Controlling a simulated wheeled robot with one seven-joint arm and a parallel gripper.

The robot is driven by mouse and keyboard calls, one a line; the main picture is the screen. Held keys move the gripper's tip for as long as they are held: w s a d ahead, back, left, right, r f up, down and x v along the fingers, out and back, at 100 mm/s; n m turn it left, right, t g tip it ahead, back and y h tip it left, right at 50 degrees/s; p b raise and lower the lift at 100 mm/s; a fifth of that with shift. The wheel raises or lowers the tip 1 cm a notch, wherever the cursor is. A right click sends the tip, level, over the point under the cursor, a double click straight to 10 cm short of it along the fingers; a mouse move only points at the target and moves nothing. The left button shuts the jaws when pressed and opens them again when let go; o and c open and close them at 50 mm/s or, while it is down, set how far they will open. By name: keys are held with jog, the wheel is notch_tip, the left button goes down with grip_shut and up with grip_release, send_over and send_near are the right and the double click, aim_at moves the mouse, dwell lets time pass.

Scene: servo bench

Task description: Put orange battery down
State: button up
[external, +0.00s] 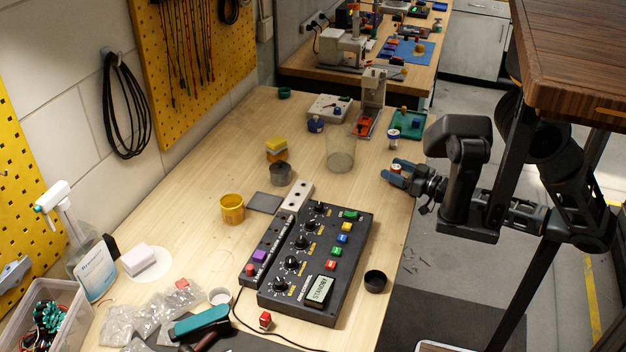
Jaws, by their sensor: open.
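My gripper (393,172) is at the right edge of the wooden bench, with its blue-grey fingers pointing left over the top. The fingers are open. A small orange-red and white piece (396,168) shows between or just behind the fingers. It may be the orange battery, but it is small and partly hidden. I cannot tell whether it touches the fingers or stands on the bench.
A blue-and-white cylinder (393,139) stands just behind my gripper. A clear cup (340,158) is to its left. The black control box (318,255) and a small black cup (375,281) are nearer the front. Bare bench lies between the cup and the box.

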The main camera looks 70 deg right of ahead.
jog(key=shift+f, duration=0.1)
jog(key=b+v, duration=0.2)
jog(key=v, duration=0.6)
jog(key=s+a+n+g+y, duration=0.1)
jog(key=s+a+y, duration=0.1)
jog(key=a, duration=1.1)
jog(key=s+a+r+n+g+y, duration=0.1)
jog(key=s+a, duration=0.4)
jog(key=a, duration=0.8)
jog(key=shift+s+a+r+n+y, duration=0.35)
jog(key=shift+n+y, duration=0.35)
jog(key=shift+y, duration=0.4)
